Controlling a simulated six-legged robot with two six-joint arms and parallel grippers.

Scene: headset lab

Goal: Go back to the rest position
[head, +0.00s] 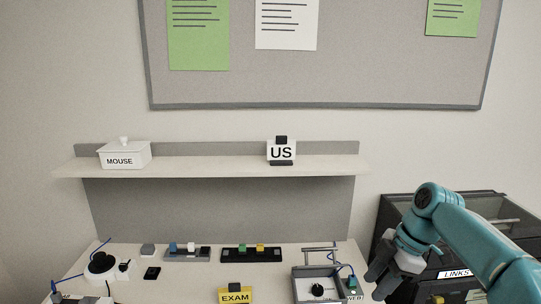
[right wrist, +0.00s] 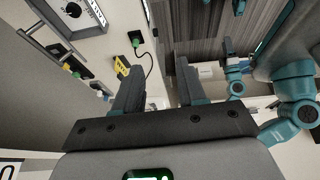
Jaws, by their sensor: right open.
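My right gripper (head: 378,284) is at the lower right of the head view, at the right end of the desk and in front of the black drawer cabinet. In the right wrist view its two fingers (right wrist: 160,90) stand apart with nothing between them. My left gripper does not show in the head view.
A shelf (head: 210,168) above holds a white MOUSE box (head: 124,156) and a US sign (head: 281,152). The black cabinet (head: 400,204) stands right.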

